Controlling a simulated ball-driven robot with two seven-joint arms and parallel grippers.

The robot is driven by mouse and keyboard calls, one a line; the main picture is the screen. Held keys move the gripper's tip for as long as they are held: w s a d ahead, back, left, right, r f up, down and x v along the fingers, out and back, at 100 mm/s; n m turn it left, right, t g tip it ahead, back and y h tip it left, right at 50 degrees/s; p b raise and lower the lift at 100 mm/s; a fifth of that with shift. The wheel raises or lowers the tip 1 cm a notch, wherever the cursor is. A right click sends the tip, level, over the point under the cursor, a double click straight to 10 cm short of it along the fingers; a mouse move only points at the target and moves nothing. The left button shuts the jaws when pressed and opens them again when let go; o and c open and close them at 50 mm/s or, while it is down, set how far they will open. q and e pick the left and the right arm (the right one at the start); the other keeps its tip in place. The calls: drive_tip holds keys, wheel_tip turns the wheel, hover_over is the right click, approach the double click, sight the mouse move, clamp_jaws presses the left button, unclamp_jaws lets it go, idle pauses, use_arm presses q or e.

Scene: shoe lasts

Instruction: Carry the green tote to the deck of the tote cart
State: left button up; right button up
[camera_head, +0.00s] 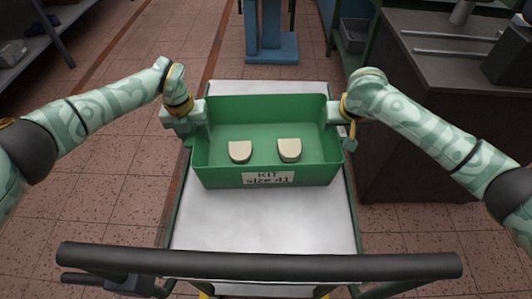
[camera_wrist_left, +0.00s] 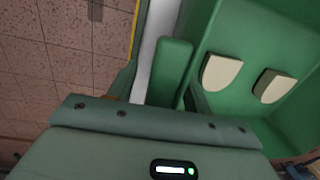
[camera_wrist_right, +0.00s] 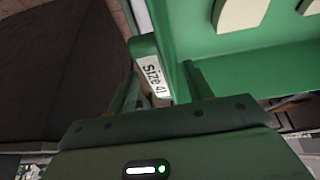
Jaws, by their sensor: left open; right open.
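The green tote (camera_head: 222,175) rests on the pale deck (camera_head: 265,222) of the tote cart, toward its far end. Its front label reads KIT size 41, and two cream shoe lasts (camera_head: 289,150) lie inside. My left gripper (camera_head: 190,132) is open at the tote's left end; in the left wrist view its fingers (camera_wrist_left: 155,85) stand either side of the tote's end handle (camera_wrist_left: 172,72). My right gripper (camera_head: 345,128) is open at the right end; in the right wrist view its fingers (camera_wrist_right: 165,90) straddle the end handle with a size 41 tag (camera_wrist_right: 154,77).
The cart's dark push bar (camera_head: 260,263) crosses the near edge. A dark workbench (camera_head: 430,80) stands close on the right. A blue stand (camera_head: 270,45) is beyond the cart, and a shelf (camera_head: 35,50) is at the far left. Tiled floor is clear on the left.

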use_arm(q)
drive_tip(key=shift+r, duration=0.1)
drive_tip(key=r, duration=0.7)
drive_tip(key=a+r, duration=0.1)
drive_tip(key=r, duration=0.3)
drive_tip(key=shift+s+r, duration=0.15)
drive_tip(key=shift+s, duration=0.1)
drive_tip(key=shift+r, duration=0.2)
use_arm(e)
drive_tip(key=shift+s+r, duration=0.1)
drive_tip(key=shift+r, duration=0.1)
drive_tip(key=v, duration=1.1)
drive_tip(key=shift+r, duration=0.2)
drive_tip(key=shift+s+a, duration=0.1)
drive_tip(key=shift+s, duration=0.05)
